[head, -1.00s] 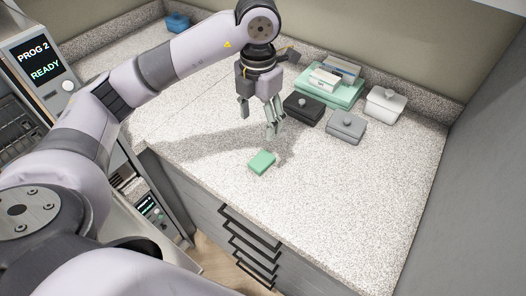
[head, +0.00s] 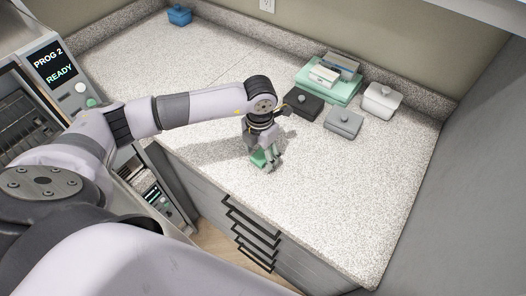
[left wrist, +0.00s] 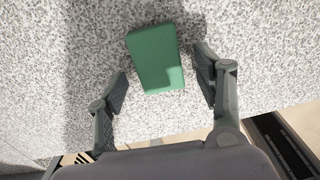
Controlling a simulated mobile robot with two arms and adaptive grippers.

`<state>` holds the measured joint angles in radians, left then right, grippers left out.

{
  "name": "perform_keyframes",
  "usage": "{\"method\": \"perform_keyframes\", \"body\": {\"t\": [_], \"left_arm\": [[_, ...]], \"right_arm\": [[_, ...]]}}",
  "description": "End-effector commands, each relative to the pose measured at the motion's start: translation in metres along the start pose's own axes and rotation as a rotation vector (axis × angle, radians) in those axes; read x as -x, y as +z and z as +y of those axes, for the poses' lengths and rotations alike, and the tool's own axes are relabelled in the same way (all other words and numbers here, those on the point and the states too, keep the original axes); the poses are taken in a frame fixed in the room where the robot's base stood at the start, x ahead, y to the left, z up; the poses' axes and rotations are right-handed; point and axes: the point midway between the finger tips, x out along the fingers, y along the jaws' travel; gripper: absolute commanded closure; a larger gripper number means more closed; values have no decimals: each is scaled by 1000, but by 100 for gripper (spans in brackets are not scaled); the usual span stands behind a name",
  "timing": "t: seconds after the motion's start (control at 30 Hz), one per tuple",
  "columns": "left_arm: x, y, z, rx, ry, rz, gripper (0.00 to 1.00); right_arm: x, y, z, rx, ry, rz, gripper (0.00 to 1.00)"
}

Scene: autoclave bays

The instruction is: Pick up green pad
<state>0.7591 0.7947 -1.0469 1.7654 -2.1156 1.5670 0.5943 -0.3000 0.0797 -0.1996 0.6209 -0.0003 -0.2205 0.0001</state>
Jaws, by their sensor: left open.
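The green pad (left wrist: 156,59) lies on the speckled counter between the two fingers of my left gripper (left wrist: 164,84) in the left wrist view. The fingers are open, with a gap on each side of the pad, and it reaches past the fingertips. In the head view my left gripper (head: 264,163) points down over the green pad (head: 258,158), which is partly hidden behind the fingers. My right gripper is in neither view.
A dark grey box (head: 295,101), a grey box (head: 343,123) and a white box (head: 382,99) with knobbed lids stand behind. A green tray (head: 318,86) carries packs. A blue container (head: 180,14) is far left. The counter right of the gripper is clear.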

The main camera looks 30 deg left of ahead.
Motion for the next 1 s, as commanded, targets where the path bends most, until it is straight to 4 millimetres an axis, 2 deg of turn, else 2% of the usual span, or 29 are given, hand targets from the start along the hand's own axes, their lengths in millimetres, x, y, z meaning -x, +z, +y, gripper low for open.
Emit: {"method": "perform_keyframes", "body": {"t": [0.27, 0.8, 1.0], "left_arm": [[-5, 0, 0, -1, 1, 0, 38], [-4, 0, 0, 0, 1, 0, 74], [-4, 0, 0, 0, 1, 0, 74]], "right_arm": [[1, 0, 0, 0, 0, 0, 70], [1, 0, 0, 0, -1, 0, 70], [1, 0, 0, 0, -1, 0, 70]]}}
